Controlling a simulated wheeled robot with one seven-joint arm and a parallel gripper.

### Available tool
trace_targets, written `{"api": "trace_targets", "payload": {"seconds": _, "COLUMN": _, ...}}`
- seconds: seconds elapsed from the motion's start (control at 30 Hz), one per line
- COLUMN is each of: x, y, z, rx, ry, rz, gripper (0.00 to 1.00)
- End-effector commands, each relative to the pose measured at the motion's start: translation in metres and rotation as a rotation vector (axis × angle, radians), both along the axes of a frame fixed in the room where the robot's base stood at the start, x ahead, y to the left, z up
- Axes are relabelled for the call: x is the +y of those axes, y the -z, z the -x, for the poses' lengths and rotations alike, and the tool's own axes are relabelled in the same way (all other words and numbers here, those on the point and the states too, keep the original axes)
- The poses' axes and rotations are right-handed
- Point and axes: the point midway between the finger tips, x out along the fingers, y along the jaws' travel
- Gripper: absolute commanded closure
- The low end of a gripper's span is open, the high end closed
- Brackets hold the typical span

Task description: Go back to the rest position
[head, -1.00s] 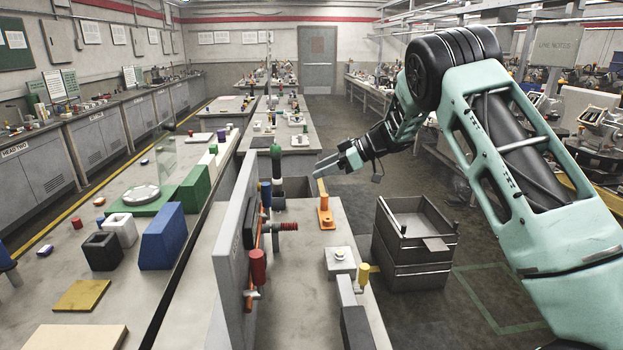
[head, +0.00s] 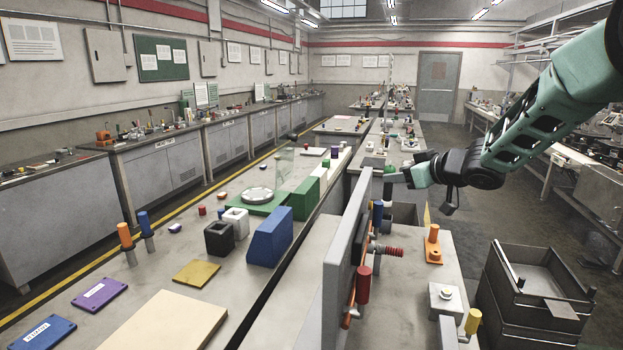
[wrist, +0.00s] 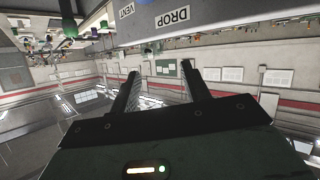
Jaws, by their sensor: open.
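My gripper (head: 392,174) is at the end of my pale green arm, right of centre in the head view. It points left, beyond the upright grey panel (head: 345,255), and looks raised above the benches. Its fingertips partly overlap the far fixtures in the picture, so the exact gap cannot be told. In the wrist view the two dark fingers (wrist: 161,72) stand apart with nothing between them.
A panel labelled DROP and VENT (wrist: 175,17) crosses the top of the wrist view. An orange post (head: 433,243) and red knob (head: 363,285) are on the fixture bench. Dark stacked bins (head: 530,305) stand at right. A blue block (head: 270,238) sits on the left bench.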

Motion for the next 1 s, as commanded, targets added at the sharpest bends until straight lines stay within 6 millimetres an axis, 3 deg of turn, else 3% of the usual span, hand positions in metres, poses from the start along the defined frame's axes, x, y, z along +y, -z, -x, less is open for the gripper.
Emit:
{"api": "trace_targets", "payload": {"seconds": 0.03, "x": 0.022, "y": 0.004, "z": 0.021, "rx": 0.036, "ry": 0.047, "rz": 0.012, "gripper": 0.53}}
{"api": "trace_targets", "payload": {"seconds": 0.1, "x": 0.044, "y": 0.014, "z": 0.054, "rx": 0.114, "ry": 0.11, "rz": 0.045, "gripper": 0.53}}
{"api": "trace_targets", "payload": {"seconds": 0.3, "x": 0.087, "y": 0.059, "z": 0.178, "rx": 0.399, "ry": 0.169, "rz": 0.189, "gripper": 0.53}}
{"api": "trace_targets", "payload": {"seconds": 0.47, "x": 0.1, "y": 0.093, "z": 0.286, "rx": 0.624, "ry": 0.133, "rz": 0.324, "gripper": 0.53}}
{"api": "trace_targets", "payload": {"seconds": 0.6, "x": 0.098, "y": 0.115, "z": 0.377, "rx": 0.803, "ry": 0.077, "rz": 0.44, "gripper": 0.53}}
{"api": "trace_targets", "payload": {"seconds": 0.7, "x": 0.093, "y": 0.124, "z": 0.427, "rx": 0.901, "ry": 0.036, "rz": 0.505, "gripper": 0.53}}
{"api": "trace_targets", "payload": {"seconds": 0.83, "x": 0.087, "y": 0.131, "z": 0.467, "rx": 0.982, "ry": 0.001, "rz": 0.558, "gripper": 0.53}}
{"api": "trace_targets", "payload": {"seconds": 1.0, "x": 0.084, "y": 0.132, "z": 0.481, "rx": 1.015, "ry": -0.013, "rz": 0.576, "gripper": 0.53}}
